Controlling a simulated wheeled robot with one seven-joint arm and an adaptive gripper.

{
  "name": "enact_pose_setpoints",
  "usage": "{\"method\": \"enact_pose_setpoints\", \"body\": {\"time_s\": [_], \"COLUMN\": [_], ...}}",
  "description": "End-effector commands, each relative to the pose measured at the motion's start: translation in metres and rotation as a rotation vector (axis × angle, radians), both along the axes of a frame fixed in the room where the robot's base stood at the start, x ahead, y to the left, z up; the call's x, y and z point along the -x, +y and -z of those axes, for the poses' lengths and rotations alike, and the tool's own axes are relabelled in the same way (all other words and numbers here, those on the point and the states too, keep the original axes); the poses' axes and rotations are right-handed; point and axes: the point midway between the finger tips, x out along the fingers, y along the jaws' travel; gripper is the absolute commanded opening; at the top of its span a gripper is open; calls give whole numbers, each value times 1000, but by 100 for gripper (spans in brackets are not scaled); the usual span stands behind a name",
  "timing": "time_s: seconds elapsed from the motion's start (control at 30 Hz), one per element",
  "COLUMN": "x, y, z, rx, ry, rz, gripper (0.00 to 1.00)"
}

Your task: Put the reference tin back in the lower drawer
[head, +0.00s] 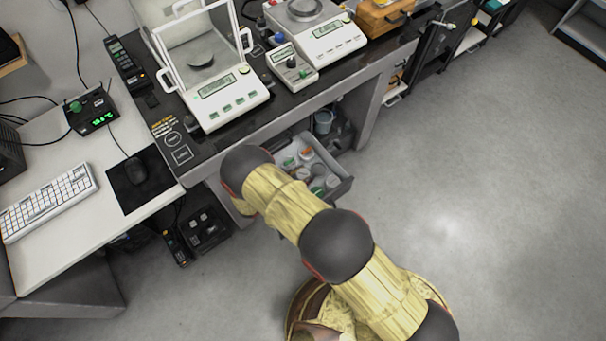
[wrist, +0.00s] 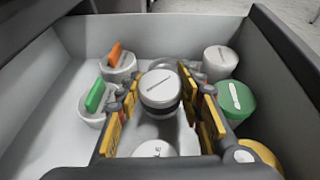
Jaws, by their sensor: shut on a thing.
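I take this to be the reference tin. It is inside or just above the open drawer (wrist: 278,65); I cannot tell whether it touches the floor. In the head view the open drawer (head: 341,188) sticks out under the black bench top. My arm hides part of it, and my gripper is not visible there.
Around the held tin stand tubs with orange (wrist: 115,54) and green (wrist: 95,94) tabs, a grey-lidded tin (wrist: 220,57), a green-lidded tin (wrist: 235,97) and a white-topped tin (wrist: 154,149). A balance (head: 213,90) stands on the bench (head: 284,104). The floor at right is clear.

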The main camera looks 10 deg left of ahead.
Motion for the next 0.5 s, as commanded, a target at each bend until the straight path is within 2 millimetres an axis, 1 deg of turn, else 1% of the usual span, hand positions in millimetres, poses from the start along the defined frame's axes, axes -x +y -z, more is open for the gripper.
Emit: {"method": "enact_pose_setpoints", "body": {"time_s": [0.23,0.37,0.4,0.5], "x": [0,0,0,0], "y": [0,0,0,0], "z": [8,9,9,9], "rx": [0,0,0,0], "ry": [0,0,0,0], "rz": [0,0,0,0], "gripper": [7,7,37,43]}}
